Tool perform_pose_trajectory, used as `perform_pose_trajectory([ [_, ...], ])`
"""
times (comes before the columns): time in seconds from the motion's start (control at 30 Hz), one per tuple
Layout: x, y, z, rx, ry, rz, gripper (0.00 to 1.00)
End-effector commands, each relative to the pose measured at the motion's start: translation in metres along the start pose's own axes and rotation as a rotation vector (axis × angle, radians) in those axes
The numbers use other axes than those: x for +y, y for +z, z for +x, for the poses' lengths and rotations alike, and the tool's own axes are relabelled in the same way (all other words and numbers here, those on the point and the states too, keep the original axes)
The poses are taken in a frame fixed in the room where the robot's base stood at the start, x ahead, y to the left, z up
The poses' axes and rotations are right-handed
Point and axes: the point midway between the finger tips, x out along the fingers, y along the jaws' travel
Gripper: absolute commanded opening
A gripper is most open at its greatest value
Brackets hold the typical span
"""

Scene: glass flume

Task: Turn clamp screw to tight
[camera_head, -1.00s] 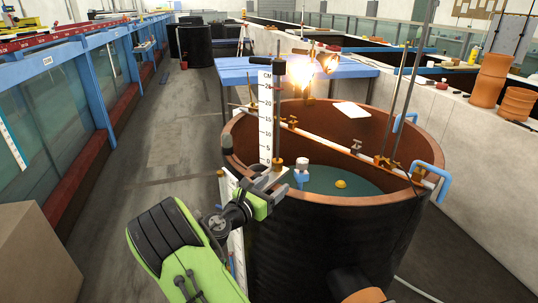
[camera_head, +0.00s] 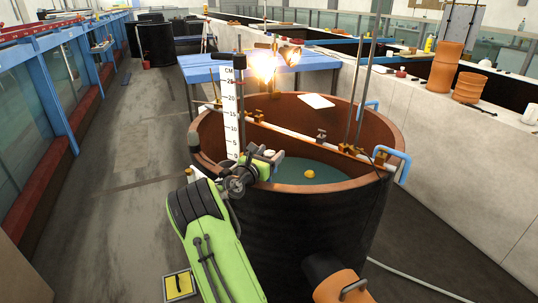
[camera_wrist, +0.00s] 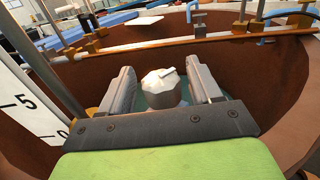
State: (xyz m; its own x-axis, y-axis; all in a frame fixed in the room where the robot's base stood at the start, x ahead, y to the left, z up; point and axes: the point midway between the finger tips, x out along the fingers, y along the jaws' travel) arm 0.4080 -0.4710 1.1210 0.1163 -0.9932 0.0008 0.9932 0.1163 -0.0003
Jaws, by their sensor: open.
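A pale, faceted clamp screw knob (camera_wrist: 163,90) with a small raised bar on top stands between the two grey fingers of my gripper (camera_wrist: 161,88) in the wrist view. The fingers are open, one on each side of the knob. A gap shows at the right; I cannot tell whether either finger touches it. The screw's tightness cannot be seen.
A white centimetre scale (camera_head: 230,115) stands upright close to the left of my gripper. A white rail (camera_head: 300,137) with brass clamps and upright rods crosses the tank. A yellow ball (camera_head: 310,174) floats in the water. A blue table (camera_head: 215,70) stands behind.

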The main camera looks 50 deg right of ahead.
Motion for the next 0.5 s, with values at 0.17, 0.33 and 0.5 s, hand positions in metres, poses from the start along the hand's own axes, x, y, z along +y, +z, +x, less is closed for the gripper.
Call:
perform_pose_trajectory([
  [0.17,0.0,-0.0002,-0.0004,0.001,0.0,0.0,0.54],
  [0.33,0.0,-0.0002,-0.0006,0.001,0.0,0.0,0.28],
  [0.5,0.0,-0.0001,-0.0007,0.001,0.001,0.0,0.15],
])
